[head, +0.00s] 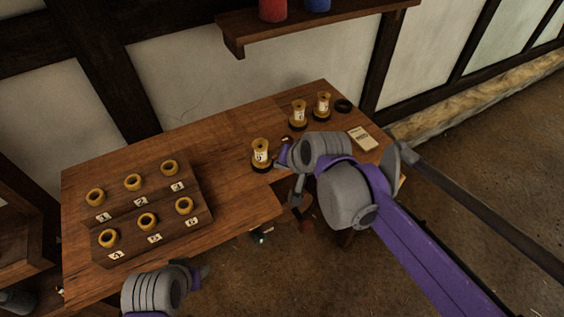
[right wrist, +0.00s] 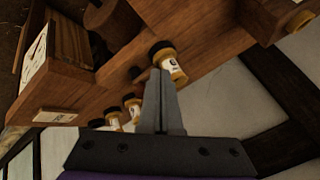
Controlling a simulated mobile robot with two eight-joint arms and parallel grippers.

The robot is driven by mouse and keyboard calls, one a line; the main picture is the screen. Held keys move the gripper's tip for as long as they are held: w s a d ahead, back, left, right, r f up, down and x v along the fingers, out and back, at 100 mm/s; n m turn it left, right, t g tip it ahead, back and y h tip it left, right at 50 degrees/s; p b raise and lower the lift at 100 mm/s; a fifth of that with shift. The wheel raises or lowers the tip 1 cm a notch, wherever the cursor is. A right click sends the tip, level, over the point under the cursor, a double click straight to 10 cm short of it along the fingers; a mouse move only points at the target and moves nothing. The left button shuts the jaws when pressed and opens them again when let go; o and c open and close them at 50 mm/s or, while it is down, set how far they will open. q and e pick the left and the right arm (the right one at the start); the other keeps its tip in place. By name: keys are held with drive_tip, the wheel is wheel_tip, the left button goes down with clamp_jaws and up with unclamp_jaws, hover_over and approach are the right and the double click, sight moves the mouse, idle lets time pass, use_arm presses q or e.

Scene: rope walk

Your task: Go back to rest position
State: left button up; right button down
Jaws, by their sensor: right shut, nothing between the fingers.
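My right gripper (head: 283,154) is over the table (head: 225,150), just right of a yellow spool with a white label (head: 261,151). In the right wrist view its fingers (right wrist: 158,78) are shut and empty, their tips overlapping that spool (right wrist: 169,65) in the picture; I cannot tell whether they touch. My left gripper (head: 203,273) shows only partly at the bottom, near the table's front edge, and its jaws are unclear.
Two more labelled spools (head: 298,113) (head: 322,105) stand at the back right, by a dark ring (head: 343,105) and a pale card (head: 362,138). A stepped wooden rack (head: 150,221) holds several yellow rings at left. A shelf (head: 310,27) overhangs the back.

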drive_tip(key=shift+s, duration=0.1)
drive_tip(key=s+d+f+n+h+p, duration=0.1)
drive_tip(key=s+d+f, duration=0.2)
drive_tip(key=s+d, duration=0.3)
drive_tip(key=s+d+f+n+g+h+p, duration=0.1)
drive_tip(key=s+d+f+n+h+p, duration=0.1)
drive_tip(key=s+d, duration=0.5)
drive_tip(key=s+f, duration=0.1)
drive_tip(key=s, duration=0.5)
drive_tip(key=shift+s+f+n, duration=0.15)
drive_tip(key=shift+f+n, duration=0.15)
